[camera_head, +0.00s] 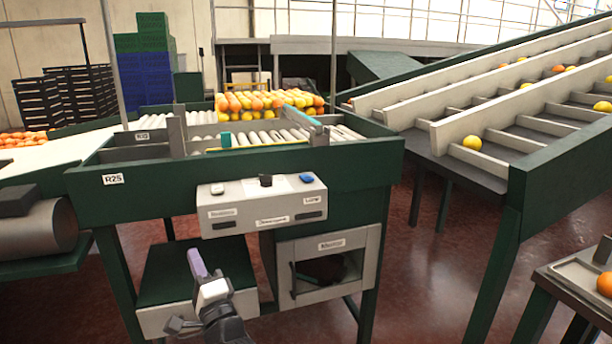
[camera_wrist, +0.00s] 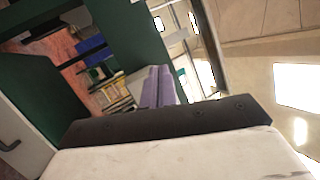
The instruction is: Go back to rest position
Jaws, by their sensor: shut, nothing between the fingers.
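My gripper (camera_head: 197,264) shows at the lower middle-left of the head view, with pale purple fingers pointing up above a white and dark wrist. The fingers are together and hold nothing. In the wrist view the purple fingers (camera_wrist: 158,87) stand side by side beyond the dark gripper body. In the head view my gripper appears in front of the green sorting machine (camera_head: 350,180), below its grey control box (camera_head: 262,205). I cannot tell its exact distance from the machine.
Oranges and yellow fruit (camera_head: 270,102) lie behind the rollers. A sloped conveyor (camera_head: 500,130) with a few fruits rises at right. An orange (camera_head: 605,284) sits on a tray at lower right. An open grey compartment (camera_head: 370,262) is under the machine. Red floor (camera_head: 420,290) is clear between.

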